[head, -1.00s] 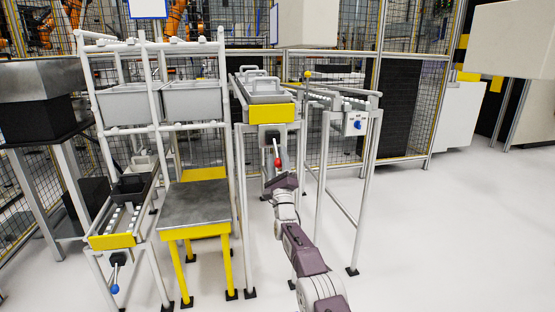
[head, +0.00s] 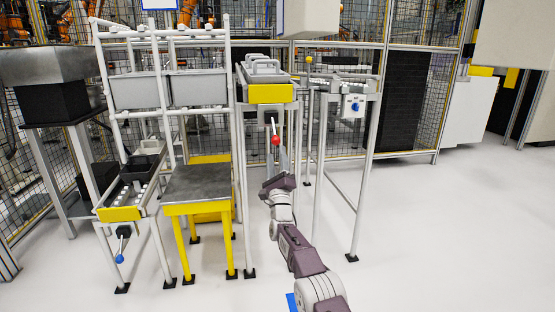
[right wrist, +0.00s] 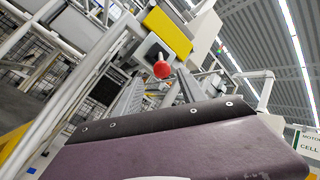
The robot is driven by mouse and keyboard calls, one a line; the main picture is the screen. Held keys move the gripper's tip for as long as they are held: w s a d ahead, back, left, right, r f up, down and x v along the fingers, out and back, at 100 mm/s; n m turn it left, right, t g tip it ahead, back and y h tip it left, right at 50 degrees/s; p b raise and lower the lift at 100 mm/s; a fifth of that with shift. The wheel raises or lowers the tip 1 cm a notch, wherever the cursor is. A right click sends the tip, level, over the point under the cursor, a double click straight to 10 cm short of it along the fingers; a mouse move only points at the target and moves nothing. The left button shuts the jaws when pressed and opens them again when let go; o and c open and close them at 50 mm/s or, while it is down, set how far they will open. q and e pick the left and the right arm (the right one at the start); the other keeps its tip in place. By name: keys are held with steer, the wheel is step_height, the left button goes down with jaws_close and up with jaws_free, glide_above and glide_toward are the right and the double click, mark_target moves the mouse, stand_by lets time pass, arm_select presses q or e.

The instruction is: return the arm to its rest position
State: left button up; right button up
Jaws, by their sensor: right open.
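My right arm, purple and white, comes up from the bottom in the head view. Its gripper (head: 281,160) points away from me, below and in front of the lever with a red knob (head: 276,140). In the right wrist view the gripper's grey fingers (right wrist: 158,92) stand apart with nothing between them. The red knob (right wrist: 161,69) shows beyond them, apart from the fingers. My left gripper is not in view.
A yellow-fronted conveyor rack (head: 269,94) holds grey bins ahead. A metal-topped yellow table (head: 200,183) and a rack with a blue-knobbed lever (head: 119,258) stand to the left. A roller stand (head: 353,105) is right of the arm. The floor (head: 440,240) farther right is clear.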

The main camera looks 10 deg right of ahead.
step_height(320, 180, down, 8)
steer(key=n+g+y, duration=0.2)
steer(key=n+g, duration=0.5)
steer(key=n, duration=0.3)
steer(key=s+d+f+n+g, duration=0.2)
steer(key=s+f+n+g, duration=0.4)
steer(key=s+f, duration=0.4)
steer(key=s+d+f+n+g, duration=0.1)
steer(key=s+f+n+g, duration=0.25)
steer(key=s, duration=0.95)
steer(key=s+d+f+n+g, duration=0.1)
steer(key=s+f+n+g, duration=0.3)
steer(key=s, duration=0.8)
steer(key=s+d+f+n+g, duration=0.1)
steer(key=s+f+n+g, duration=0.3)
steer(key=s, duration=0.9)
step_height(320, 180, up, 50)
steer(key=s+m+p, duration=0.1)
steer(key=s+p, duration=0.1)
steer(key=p, duration=4.8)
steer(key=shift+a+f+p, duration=0.25)
steer(key=shift+a+p, duration=0.15)
